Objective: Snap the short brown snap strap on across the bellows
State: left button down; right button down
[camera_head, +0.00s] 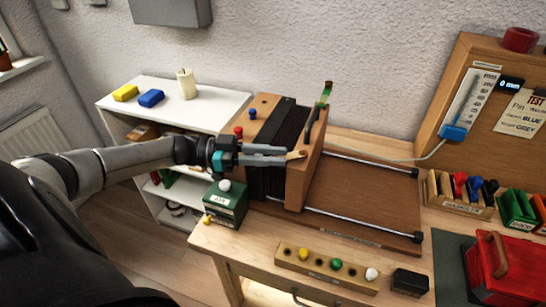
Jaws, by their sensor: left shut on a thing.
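The bellows (290,122) is a black pleated body between two wooden end blocks on the wooden bench. My left gripper (296,154) comes in from the left across the bellows. Its fingertips are at the right end block (302,182), shut on a small tan-brown piece that looks like an end of the short snap strap (299,155). The rest of the strap is hidden or too small to make out, and I cannot tell whether it touches the block. My right gripper is not in view.
Two metal rails (365,162) run right over a brown board. A dark green box (226,203) with a white knob stands at the bench's left. A wooden peg rack (325,268), a black block (410,282) and a red box (505,270) stand in front. Labelled bins (460,195) are right.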

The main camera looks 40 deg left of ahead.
pick_arm(q)
jog(key=c, duration=0.7)
grip_release()
jog(key=shift+b+v, duration=1.15)
jog(key=shift+v, duration=6.5)
jog(key=shift+s, duration=0.1)
jog(key=shift+c, duration=0.2)
